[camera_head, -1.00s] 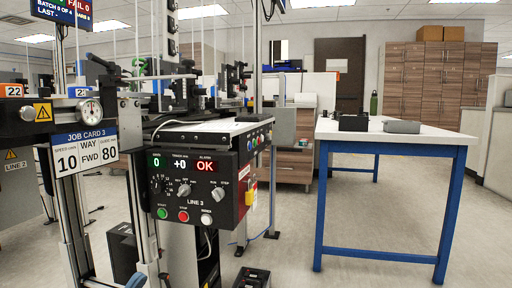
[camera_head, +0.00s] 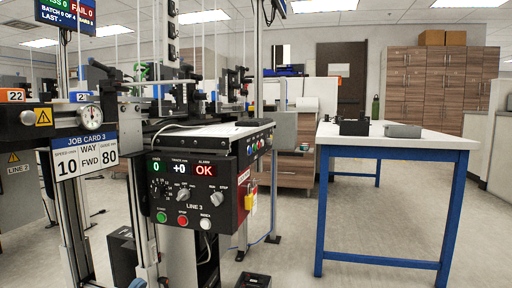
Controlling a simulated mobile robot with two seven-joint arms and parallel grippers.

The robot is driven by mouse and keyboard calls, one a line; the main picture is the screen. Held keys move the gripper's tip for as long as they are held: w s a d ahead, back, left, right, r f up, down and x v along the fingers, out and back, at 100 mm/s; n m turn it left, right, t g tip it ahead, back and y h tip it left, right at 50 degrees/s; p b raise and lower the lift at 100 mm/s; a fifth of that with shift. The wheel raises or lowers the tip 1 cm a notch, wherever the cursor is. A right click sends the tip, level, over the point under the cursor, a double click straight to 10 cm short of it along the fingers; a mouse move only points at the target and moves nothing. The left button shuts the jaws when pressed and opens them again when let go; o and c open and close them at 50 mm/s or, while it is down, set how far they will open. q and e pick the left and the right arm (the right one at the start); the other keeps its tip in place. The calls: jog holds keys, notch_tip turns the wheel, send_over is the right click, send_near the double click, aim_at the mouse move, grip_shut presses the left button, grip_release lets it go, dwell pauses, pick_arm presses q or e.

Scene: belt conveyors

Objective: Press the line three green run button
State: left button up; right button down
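The line three control box (camera_head: 200,190) is a black panel labelled LINE 3, left of the picture's middle. Its green button (camera_head: 161,217) sits at the lower left of the panel face. A red button (camera_head: 183,221) and a white button (camera_head: 206,224) are in the same row to its right. Nothing covers the green button. Neither of my grippers is in view.
A job card (camera_head: 84,155) stands left of the panel, showing 10, FWD and 80. A white-topped table with blue legs (camera_head: 320,215) stands at the right. A black object (camera_head: 252,281) lies low in front of the panel. Open floor lies between panel and table.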

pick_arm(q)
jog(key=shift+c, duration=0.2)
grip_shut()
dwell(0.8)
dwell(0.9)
